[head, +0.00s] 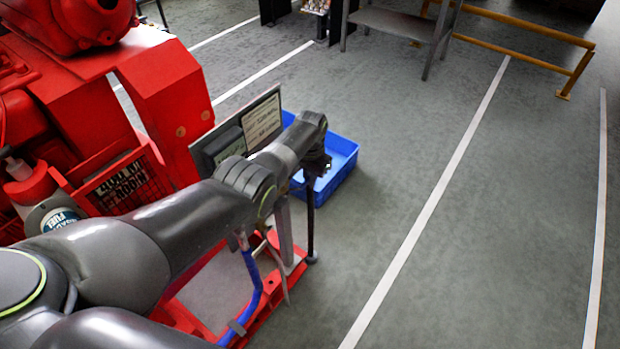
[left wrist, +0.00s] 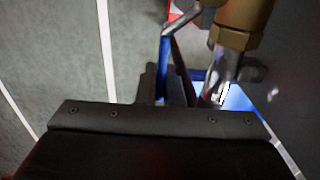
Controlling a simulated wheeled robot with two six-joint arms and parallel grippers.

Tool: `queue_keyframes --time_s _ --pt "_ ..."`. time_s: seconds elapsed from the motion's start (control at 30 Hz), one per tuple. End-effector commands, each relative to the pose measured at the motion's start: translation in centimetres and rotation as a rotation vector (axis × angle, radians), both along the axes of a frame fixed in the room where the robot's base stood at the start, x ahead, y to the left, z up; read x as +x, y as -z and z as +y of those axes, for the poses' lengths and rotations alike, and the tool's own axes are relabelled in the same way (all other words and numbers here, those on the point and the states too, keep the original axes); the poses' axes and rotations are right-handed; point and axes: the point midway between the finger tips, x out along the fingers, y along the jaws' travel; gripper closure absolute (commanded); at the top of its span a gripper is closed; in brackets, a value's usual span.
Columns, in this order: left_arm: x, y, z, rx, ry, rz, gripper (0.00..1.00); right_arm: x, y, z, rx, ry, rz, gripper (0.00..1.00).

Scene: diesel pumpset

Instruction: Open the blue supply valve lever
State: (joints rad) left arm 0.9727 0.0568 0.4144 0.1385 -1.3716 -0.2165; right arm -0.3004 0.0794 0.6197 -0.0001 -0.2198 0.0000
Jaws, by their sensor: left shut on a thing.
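The blue supply valve lever (left wrist: 165,58) is a narrow blue bar in the left wrist view. It stands between the dark fingers of my left gripper (left wrist: 166,88), which is shut on it. A bent grey metal rod (left wrist: 182,18) meets the lever's far end. A brass valve body (left wrist: 238,25) with silver fittings is just to the right. In the head view my left gripper (head: 316,168) points down at the end of the arm, in front of the blue tray. The lever cannot be made out there. My right gripper is not in view.
The red pumpset (head: 165,90) fills the left side. A panel with labels (head: 240,132) stands behind my arm. A blue tray (head: 345,165) lies on the floor. A blue hose (head: 250,285) hangs below my arm. The floor to the right is clear, up to a yellow rail (head: 525,30).

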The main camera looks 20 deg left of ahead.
Motion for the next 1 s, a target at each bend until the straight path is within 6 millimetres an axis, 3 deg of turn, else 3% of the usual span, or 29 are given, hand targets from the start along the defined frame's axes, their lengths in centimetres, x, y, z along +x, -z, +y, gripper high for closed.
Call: queue_keyframes --time_s 0.03,0.2,0.57,1.0 --pt "-0.2 0.2 0.0 0.001 0.0 0.006 0.9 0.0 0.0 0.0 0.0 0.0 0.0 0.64" --pt "-0.1 0.1 0.0 0.0 0.0 0.004 0.71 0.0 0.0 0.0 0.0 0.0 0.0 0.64" --pt "0.0 -0.6 0.0 0.0 0.0 0.001 0.71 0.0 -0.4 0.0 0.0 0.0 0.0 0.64" --pt "0.2 -8.4 0.0 0.0 0.001 -0.002 0.71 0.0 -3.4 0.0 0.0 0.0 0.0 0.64"
